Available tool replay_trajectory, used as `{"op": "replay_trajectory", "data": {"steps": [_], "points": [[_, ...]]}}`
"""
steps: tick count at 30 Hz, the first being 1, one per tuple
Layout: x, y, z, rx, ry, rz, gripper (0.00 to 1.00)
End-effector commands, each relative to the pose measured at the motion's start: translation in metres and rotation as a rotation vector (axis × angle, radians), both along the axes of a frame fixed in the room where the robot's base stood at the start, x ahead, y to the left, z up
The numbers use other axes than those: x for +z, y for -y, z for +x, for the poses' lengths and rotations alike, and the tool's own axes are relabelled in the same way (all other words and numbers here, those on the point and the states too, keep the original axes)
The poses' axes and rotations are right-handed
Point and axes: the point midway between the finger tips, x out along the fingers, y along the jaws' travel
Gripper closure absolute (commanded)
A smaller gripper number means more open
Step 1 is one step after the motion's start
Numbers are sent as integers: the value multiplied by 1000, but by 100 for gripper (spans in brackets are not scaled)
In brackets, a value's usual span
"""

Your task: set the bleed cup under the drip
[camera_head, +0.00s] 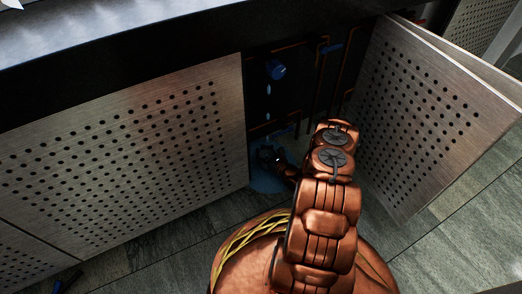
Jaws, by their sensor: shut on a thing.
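My gripper (279,162) is low inside the open cabinet, far end of my copper arm, and is shut on a small dark thing that I take to be the bleed cup (266,154). The cup's shape is hard to make out in the shadow. A blue valve or fitting (276,69) sits higher up on dark pipework. Pale blue drops (268,90) hang in the air below it, roughly above the gripper. A blue puddle (264,181) lies on the floor below the gripper. I cannot tell whether the cup touches the floor.
A perforated panel (125,155) closes the cabinet on the left. A perforated door (425,110) stands open on the right, close to my arm. Copper pipes (290,46) run inside the opening. A small dark object (67,281) lies on the tiled floor at lower left.

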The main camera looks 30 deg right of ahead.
Motion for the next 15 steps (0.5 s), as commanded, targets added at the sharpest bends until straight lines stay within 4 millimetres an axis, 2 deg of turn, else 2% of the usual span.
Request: {"op": "replay_trajectory", "data": {"steps": [1,11,15], "points": [[0,0,0,0,0,0,50],[0,0,0,0,0,1,16],[0,0,0,0,0,1,15]]}}
